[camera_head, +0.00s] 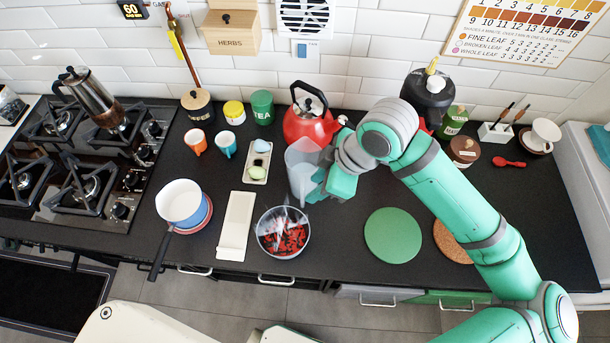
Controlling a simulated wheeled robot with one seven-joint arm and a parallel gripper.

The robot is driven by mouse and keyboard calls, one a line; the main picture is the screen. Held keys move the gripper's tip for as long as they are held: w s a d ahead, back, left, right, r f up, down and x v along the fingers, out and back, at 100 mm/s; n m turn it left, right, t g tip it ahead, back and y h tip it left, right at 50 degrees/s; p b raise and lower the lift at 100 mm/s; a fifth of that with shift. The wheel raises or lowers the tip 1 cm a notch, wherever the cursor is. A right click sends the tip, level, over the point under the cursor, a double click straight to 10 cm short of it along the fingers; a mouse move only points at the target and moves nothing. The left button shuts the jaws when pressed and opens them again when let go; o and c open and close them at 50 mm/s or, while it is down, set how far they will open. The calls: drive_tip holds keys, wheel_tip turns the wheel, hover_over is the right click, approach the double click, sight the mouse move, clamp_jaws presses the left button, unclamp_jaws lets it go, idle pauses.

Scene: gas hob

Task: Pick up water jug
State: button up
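The water jug (303,168) is a clear, tall vessel with a bluish lower part. It stands upright on the black counter, in front of the red kettle and behind the bowl of red pieces. My green gripper (319,189) is at the right side of the jug, low down, with its tips at or very near the jug's wall. The jug's handle cannot be made out, and the gripper and wrist cover the jug's right side. I cannot tell whether the fingers are open or closed on it.
The red kettle (310,122) stands close behind the jug. A glass bowl (283,240) is just in front, and a white rest (237,226) and a small tray (257,169) are to the left.

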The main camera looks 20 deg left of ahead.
drive_tip(key=x, duration=0.8)
drive_tip(key=shift+d+f, duration=0.15)
clamp_jaws()
idle(1.3)
